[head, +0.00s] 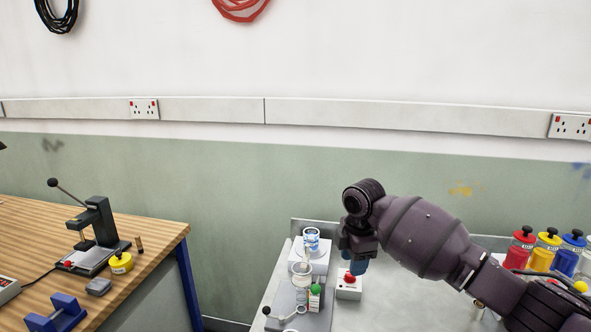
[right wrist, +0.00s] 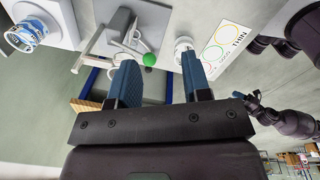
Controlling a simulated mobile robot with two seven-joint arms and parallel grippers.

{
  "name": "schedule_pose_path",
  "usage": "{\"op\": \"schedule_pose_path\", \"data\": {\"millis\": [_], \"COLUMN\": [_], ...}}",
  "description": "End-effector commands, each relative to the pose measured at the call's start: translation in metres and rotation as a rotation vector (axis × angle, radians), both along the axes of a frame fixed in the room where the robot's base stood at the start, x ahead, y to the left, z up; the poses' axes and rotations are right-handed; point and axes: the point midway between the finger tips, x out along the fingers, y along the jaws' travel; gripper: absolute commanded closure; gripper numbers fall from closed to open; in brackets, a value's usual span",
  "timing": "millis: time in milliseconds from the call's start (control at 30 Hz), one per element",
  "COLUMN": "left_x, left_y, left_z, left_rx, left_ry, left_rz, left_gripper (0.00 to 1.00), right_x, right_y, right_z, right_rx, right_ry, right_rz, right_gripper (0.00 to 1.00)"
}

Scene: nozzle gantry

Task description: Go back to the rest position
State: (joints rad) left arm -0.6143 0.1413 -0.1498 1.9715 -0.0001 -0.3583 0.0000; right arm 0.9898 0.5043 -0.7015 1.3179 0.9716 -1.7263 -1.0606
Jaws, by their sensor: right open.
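My right gripper (head: 357,262) reaches in from the right in the head view and hangs over the grey table, fingers down. Its two blue fingers (right wrist: 158,88) stand apart in the right wrist view, with nothing between them. It is just above or beside a small white box with a red button (head: 349,279); I cannot tell the exact gap. My left gripper is outside the head view. A dark arm with a small bluish tip at the right of the right wrist view looks like my left gripper (right wrist: 253,99); its jaws are too small to judge.
A blue-and-white can (head: 311,239) stands on a white block left of my right gripper. A small stand with a green ball (head: 316,289) is nearby. Coloured bottles (head: 541,252) stand at the right. A wooden bench (head: 150,237) with a lever press (head: 97,235) is at the left.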

Motion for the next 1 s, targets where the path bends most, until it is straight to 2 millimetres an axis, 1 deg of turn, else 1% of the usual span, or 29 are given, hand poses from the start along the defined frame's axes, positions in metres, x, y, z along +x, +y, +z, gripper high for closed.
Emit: {"op": "schedule_pose_path", "data": {"millis": [33,167,300,500,633,767,867,1000], "left_x": [0.001,0.004,0.002,0.0,0.0,0.0,0.0,0.0], "left_y": [-0.001,-0.001,-0.001,-0.001,-0.001,0.0,0.0,0.0], "left_z": [0.0,0.001,0.0,-0.002,-0.002,-0.002,-0.002,-0.001], "left_rx": [-0.001,-0.002,-0.001,-0.002,-0.001,-0.001,0.0,0.0], "left_ry": [-0.002,-0.007,-0.001,0.003,0.003,0.003,0.003,0.002], "left_rz": [0.0,-0.002,0.0,0.0,0.0,0.0,-0.001,-0.001], "left_gripper": [0.57,0.57,0.57,0.57,0.57,0.57,0.57,0.57], "right_x": [-0.009,-0.032,-0.065,-0.116,-0.149,-0.182,-0.207,-0.242], "right_y": [0.003,0.008,0.014,0.016,0.012,0.005,-0.004,-0.021], "right_z": [-0.013,-0.044,-0.08,-0.121,-0.14,-0.154,-0.162,-0.169], "right_rx": [0.011,0.041,0.087,0.163,0.21,0.254,0.283,0.315], "right_ry": [0.006,0.008,0.011,0.007,0.002,-0.005,-0.013,-0.027], "right_rz": [-0.011,-0.061,-0.147,-0.307,-0.432,-0.572,-0.688,-0.865], "right_gripper": [0.56,0.56,0.56,0.56,0.56,0.56,0.56,0.56]}}
